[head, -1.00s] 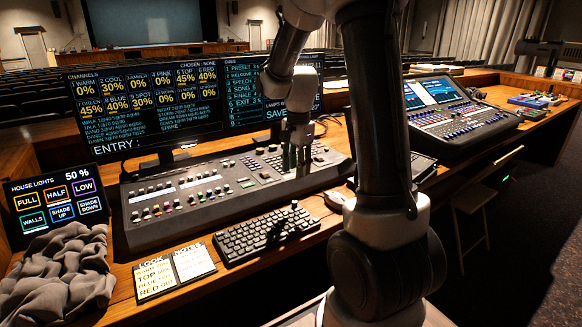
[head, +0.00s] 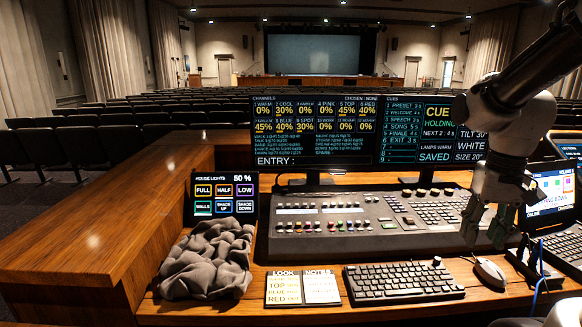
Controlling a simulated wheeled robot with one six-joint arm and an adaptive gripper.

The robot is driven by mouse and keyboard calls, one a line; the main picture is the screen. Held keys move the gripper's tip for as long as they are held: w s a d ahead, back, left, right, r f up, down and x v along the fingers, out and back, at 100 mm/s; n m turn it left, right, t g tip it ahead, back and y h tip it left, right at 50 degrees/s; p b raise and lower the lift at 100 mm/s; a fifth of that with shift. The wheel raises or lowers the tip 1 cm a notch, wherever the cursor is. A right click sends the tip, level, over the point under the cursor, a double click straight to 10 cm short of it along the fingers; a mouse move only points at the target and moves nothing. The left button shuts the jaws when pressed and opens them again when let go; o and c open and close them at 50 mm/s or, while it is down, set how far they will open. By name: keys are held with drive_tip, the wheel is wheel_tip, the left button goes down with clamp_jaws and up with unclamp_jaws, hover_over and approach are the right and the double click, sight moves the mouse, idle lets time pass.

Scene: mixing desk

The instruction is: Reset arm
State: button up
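My gripper (head: 487,228) hangs at the right of the head view, fingers pointing down. Its two dark fingertips stand apart with nothing visible between them. It appears over the right end of the lighting console (head: 350,220), in front of the right monitor's edge. I cannot tell its exact height above the desk. My arm comes in from the upper right corner. The wide monitors (head: 310,130) behind the console show channels and cues, with "CUE HOLDING" and "SAVED" readable.
A house lights panel (head: 224,194) and a crumpled grey cloth (head: 208,262) are at the left. A note card (head: 302,288), keyboard (head: 402,282) and mouse (head: 490,271) line the front. A small screen (head: 550,195) stands close right of my gripper.

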drive_tip(key=s+a+r+n+t, duration=0.2)
drive_tip(key=s+r+t, duration=0.1)
drive_tip(key=s+r, duration=0.3)
drive_tip(key=shift+s+r+t, duration=0.25)
drive_tip(key=shift+s+t, duration=0.15)
drive_tip(key=shift+s, duration=0.45)
drive_tip(key=shift+a, duration=0.1)
